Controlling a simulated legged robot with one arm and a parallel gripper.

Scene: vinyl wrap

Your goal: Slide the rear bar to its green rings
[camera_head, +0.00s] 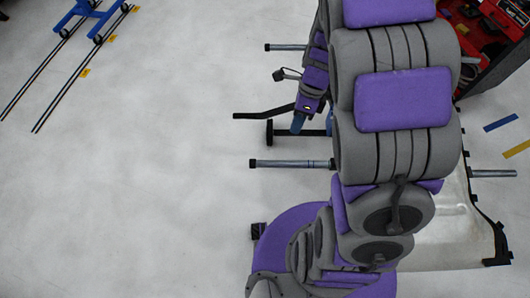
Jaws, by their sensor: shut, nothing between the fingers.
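Two silver bars with dark end caps stick out to the left from behind my arm. One bar (287,47) is higher in the picture and the other bar (290,164) is lower. A silver length (494,173) also shows at the right, level with the lower bar. I cannot tell which is the rear bar. No green rings show. My gripper (298,124) points down with its blue tip between the two bars, near a dark crossbar (317,133). It looks shut and empty. My arm hides the middle of the bars.
A pale, partly clear panel (452,236) with a dark clipped edge lies at the lower right. A red tool case (497,22) stands at the top right. Blue (500,122) and yellow strips lie nearby. A blue carriage (88,18) sits on rails at the top left. The left floor is mostly clear.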

